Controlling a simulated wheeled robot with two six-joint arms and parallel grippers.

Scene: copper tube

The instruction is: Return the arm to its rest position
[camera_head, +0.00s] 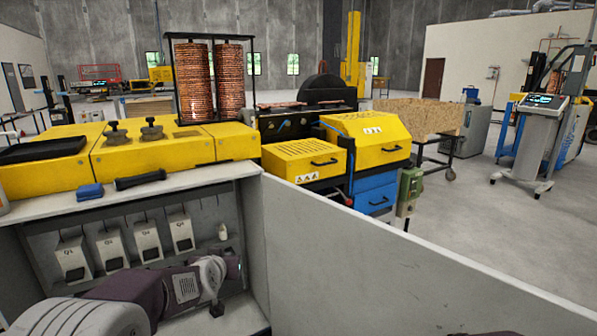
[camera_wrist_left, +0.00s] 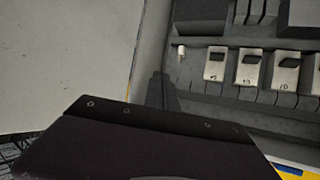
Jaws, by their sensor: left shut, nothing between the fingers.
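My left arm comes in from the lower left in the head view and reaches inside the open grey cabinet (camera_head: 257,240). My left gripper (camera_head: 217,308) is a small dark shape low in front of the cabinet interior. In the left wrist view the gripper (camera_wrist_left: 161,92) shows as dark narrow fingers, shut and empty. White switch blocks with dark levers (camera_head: 146,241) line the cabinet's back wall, some labelled Q1 to Q4. They also show, turned over, in the left wrist view (camera_wrist_left: 249,67), apart from the fingers. My right gripper is out of view.
The open cabinet door (camera_head: 380,270) extends to the right, close beside the arm. Yellow machine covers (camera_head: 150,150), a dark handle (camera_head: 140,180) and a blue item (camera_head: 90,192) are above the cabinet. A small white fitting (camera_head: 222,231) is right of the switches.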

